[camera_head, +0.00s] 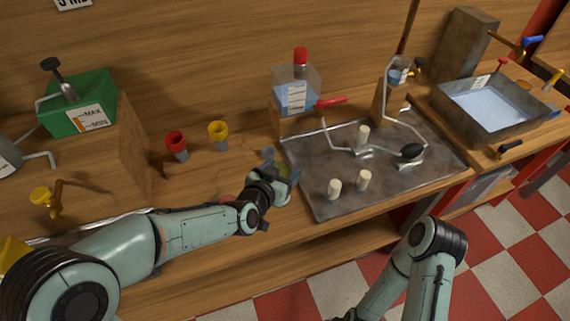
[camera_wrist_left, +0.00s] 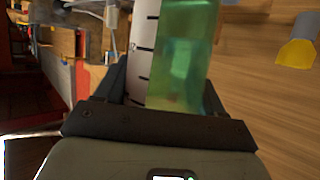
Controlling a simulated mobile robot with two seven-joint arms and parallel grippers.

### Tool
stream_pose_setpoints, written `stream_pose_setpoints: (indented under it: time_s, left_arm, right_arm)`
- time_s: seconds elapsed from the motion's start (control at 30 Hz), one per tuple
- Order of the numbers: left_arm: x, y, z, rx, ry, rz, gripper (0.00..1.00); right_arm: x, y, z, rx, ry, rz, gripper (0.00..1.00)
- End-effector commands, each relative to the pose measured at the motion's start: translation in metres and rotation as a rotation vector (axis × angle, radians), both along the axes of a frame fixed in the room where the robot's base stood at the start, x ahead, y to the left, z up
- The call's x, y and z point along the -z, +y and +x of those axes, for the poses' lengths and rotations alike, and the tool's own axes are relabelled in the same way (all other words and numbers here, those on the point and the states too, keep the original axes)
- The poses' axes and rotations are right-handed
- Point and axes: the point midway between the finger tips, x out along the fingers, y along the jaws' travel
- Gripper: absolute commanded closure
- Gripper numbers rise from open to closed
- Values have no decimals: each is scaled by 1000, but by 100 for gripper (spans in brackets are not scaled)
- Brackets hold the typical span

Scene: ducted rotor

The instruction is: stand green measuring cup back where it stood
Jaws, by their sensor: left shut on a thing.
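My left gripper (camera_head: 284,176) is above the bench, just left of the metal tray. It is shut on the green measuring cup (camera_wrist_left: 183,60), which fills the middle of the left wrist view as a translucent green body beside a white strip with dark marks. In the head view the cup is mostly hidden by the gripper. I cannot tell whether its base touches the bench. The yellow cup also shows in the left wrist view (camera_wrist_left: 298,52). My right gripper is out of view.
A metal tray (camera_head: 312,198) with white pegs lies right of the left gripper. A green canister (camera_head: 92,95) and a water basin (camera_head: 535,122) are at the sides. Bare wood lies around the cups.

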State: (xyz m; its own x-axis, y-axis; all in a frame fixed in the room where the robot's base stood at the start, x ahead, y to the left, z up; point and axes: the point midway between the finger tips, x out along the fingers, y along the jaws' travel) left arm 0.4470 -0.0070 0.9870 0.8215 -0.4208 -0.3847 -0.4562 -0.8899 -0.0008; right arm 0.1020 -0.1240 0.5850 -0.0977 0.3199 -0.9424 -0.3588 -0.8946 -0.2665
Motion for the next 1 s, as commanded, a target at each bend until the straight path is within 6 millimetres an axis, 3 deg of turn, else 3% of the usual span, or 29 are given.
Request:
stream_pose_setpoints:
  time_s: [0.6,1.0]
  left_arm:
    - [60,0,0,0,1,0,70]
    - [65,0,0,0,0,-1,70]
  right_arm:
    - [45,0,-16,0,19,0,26]
    - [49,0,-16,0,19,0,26]
